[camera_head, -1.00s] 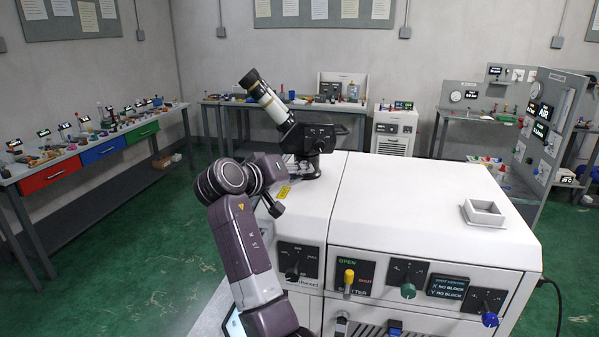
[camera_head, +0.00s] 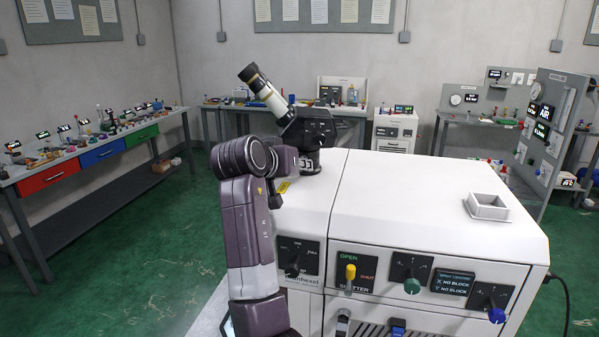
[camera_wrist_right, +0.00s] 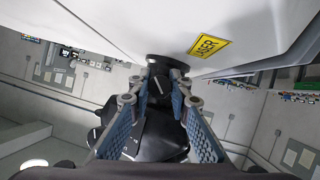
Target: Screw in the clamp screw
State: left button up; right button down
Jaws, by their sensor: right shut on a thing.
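A microscope-like unit with a white eyepiece tube (camera_head: 265,92) and black head (camera_head: 312,128) stands on the white machine's left top. In the right wrist view a black body (camera_wrist_right: 155,140) shows beyond the fingers. My right gripper (camera_wrist_right: 163,82) has its two blue-padded fingers closed around a small dark knob, apparently the clamp screw (camera_wrist_right: 166,78), near the machine's white side. Its fingertips hide part of the knob. In the head view my right arm hides the screw. My left gripper is not in view.
A yellow LASER label (camera_wrist_right: 209,46) is on the white housing close to the fingers. The white machine (camera_head: 400,190) carries a square open block (camera_head: 487,206) and front knobs. A bench with coloured drawers (camera_head: 103,152) stands at the left. Green floor is clear between them.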

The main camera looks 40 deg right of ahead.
jog(key=shift+m+t+y, duration=0.3)
jog(key=shift+m+y, duration=0.1)
jog(key=shift+m, duration=0.1)
dwell(0.3)
jog(key=c, duration=1.8)
grip_release()
jog(key=shift+o, duration=0.2)
jog(key=shift+a+r, duration=0.1)
jog(key=v, duration=0.7)
jog(key=shift+s+a+r, duration=0.1)
jog(key=shift+s+a, duration=0.1)
jog(key=shift+d, duration=0.1)
jog(key=shift+c, duration=0.2)
